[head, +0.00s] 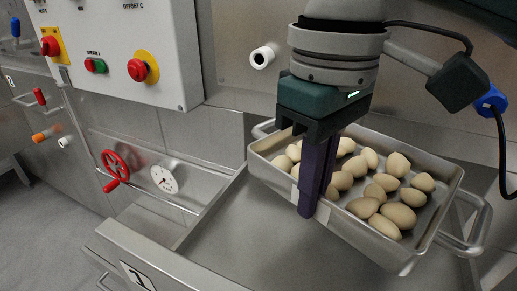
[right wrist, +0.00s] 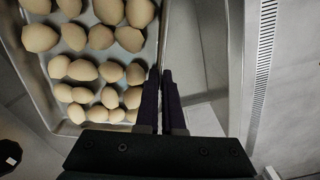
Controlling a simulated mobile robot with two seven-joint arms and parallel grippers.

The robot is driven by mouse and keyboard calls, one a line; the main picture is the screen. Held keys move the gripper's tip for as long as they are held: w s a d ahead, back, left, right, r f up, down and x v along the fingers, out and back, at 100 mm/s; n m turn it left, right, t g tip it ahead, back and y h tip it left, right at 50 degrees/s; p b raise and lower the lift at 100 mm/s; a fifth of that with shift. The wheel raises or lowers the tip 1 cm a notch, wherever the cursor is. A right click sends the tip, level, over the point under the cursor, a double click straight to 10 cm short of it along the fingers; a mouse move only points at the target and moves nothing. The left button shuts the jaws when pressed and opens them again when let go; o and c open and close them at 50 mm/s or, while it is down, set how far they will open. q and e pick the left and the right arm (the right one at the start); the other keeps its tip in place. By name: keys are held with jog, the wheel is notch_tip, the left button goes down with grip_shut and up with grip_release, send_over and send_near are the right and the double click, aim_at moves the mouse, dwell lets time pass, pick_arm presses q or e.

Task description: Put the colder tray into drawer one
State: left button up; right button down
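My left gripper is not in view. I cannot tell the tray's temperature.
A control box (head: 125,50) with red and green buttons hangs above left. A red handwheel (head: 116,170) and a white dial gauge (head: 164,179) sit on the steel wall behind. A white knob (head: 262,57) sticks out behind the arm. Floor is free at lower left.

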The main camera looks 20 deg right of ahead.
jog(key=b, duration=0.4)
send_over(296, 279)
notch_tip(296, 279, down, 4)
jog(key=shift+f, duration=0.1)
notch_tip(296, 279, down, 10)
jog(key=b, duration=0.2)
jog(key=shift+r+b, duration=0.25)
jog(key=shift+b, duration=0.1)
jog(key=shift+f, duration=0.15)
jog(key=shift+f, duration=0.1)
jog(key=c, duration=1.4)
grip_release()
jog(key=o, duration=0.4)
jog(key=shift+c, duration=0.2)
